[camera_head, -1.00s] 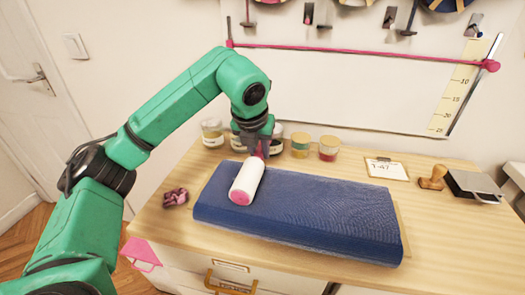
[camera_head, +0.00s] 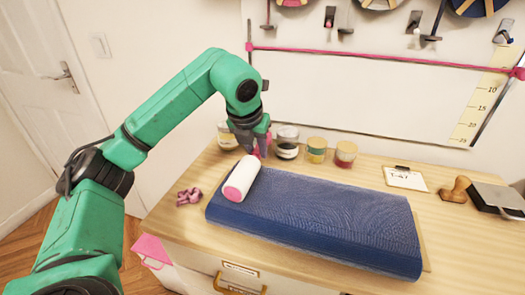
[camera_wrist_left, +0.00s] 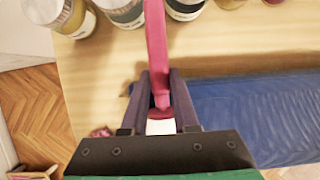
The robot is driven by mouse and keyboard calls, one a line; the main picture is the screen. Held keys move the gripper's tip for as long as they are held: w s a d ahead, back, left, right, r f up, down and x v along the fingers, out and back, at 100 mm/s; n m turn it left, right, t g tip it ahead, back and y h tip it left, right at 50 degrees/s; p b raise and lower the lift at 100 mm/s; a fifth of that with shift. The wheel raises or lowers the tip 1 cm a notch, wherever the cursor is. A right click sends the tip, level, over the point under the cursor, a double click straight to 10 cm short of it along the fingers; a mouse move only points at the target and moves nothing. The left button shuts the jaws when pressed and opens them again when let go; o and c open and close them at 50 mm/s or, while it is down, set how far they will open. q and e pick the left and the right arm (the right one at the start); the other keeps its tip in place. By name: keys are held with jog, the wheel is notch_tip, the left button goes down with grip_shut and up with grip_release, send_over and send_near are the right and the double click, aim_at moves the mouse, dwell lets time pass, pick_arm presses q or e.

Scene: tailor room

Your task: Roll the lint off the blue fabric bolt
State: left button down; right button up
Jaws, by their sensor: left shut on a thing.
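The blue fabric bolt (camera_head: 320,218) lies flat on the wooden table, its long side running left to right; it also shows in the left wrist view (camera_wrist_left: 270,115). The lint roller (camera_head: 242,178) has a white cylinder with a pink end and a pink handle (camera_wrist_left: 156,50). My left gripper (camera_head: 258,148) is shut on the handle. The white cylinder is at the bolt's left end, over its top surface; whether it touches the cloth I cannot tell. In the left wrist view the cylinder is mostly hidden by my gripper (camera_wrist_left: 165,100). No lint can be made out. My right gripper is not in view.
Several jars (camera_head: 316,150) stand behind the bolt, close to my left gripper. A pink scrunched cloth (camera_head: 189,196) lies left of the bolt. A clipboard (camera_head: 405,178), a wooden stamp (camera_head: 455,189) and a dark-and-silver box (camera_head: 498,199) are at the right. A pink flap (camera_head: 152,249) hangs off the front left.

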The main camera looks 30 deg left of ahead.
pick_arm(q)
jog(key=shift+s+a+f, duration=0.1)
jog(key=shift+s+a, duration=0.1)
jog(key=shift+a, duration=0.55)
notch_tip(320, 180, up, 7)
jog(key=p, duration=0.6)
jog(key=shift+p, duration=0.35)
